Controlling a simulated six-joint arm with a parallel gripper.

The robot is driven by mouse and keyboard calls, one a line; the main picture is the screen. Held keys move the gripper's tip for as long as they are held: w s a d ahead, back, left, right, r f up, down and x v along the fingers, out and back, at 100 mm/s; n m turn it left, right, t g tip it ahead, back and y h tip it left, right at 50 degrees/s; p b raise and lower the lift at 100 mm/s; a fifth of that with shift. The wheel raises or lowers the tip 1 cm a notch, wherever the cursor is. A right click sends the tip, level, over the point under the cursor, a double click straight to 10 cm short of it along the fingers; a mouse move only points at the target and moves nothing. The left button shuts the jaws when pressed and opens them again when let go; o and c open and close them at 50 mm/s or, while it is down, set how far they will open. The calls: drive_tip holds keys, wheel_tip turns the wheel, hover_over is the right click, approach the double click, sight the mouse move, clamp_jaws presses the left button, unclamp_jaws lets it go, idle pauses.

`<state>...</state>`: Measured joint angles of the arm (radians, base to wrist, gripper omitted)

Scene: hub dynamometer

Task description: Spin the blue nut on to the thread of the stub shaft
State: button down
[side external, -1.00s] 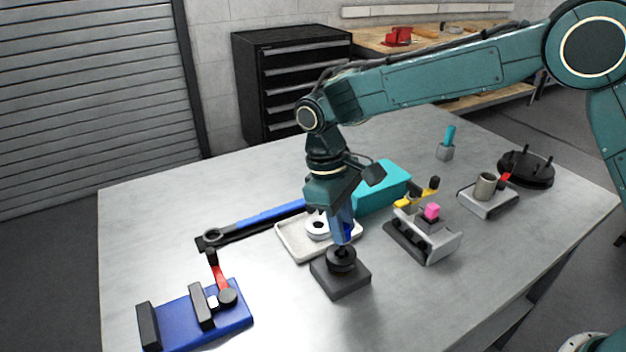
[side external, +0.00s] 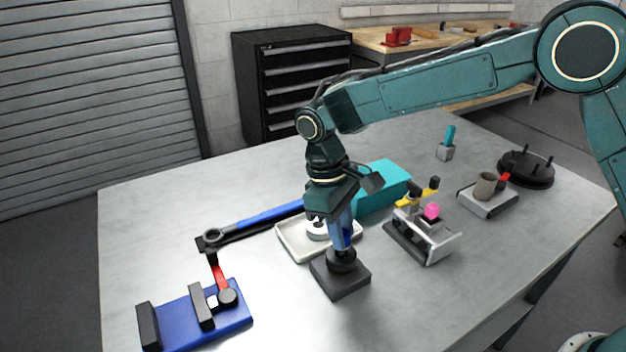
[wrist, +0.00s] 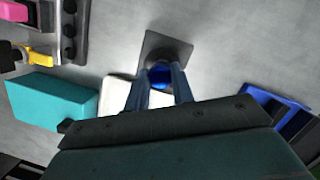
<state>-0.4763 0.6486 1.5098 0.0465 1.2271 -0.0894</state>
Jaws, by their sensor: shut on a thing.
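The blue nut (wrist: 160,76) sits between my gripper's fingers in the wrist view, above the dark square base (wrist: 168,45). My gripper (side external: 343,244) points down over the stub shaft (side external: 342,262), which stands on its dark block (side external: 340,280). My gripper is shut on the nut, and the fingers hide most of it in the side view. The nut is at the top of the shaft. I cannot tell whether its thread is engaged.
A white tray (side external: 287,240) with a pale ring lies just behind the block. A teal box (side external: 382,188) stands behind right, a grey fixture (side external: 432,250) to the right. A blue torque wrench (side external: 262,219) and a blue vise-like fixture (side external: 200,318) lie left. The front table is clear.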

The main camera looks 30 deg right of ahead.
drive_tip(key=shift+f, duration=0.7)
idle(0.9)
drive_tip(key=c, duration=1.1)
unclamp_jaws()
drive_tip(key=shift+r, duration=0.15)
drive_tip(key=shift+v, duration=5.8)
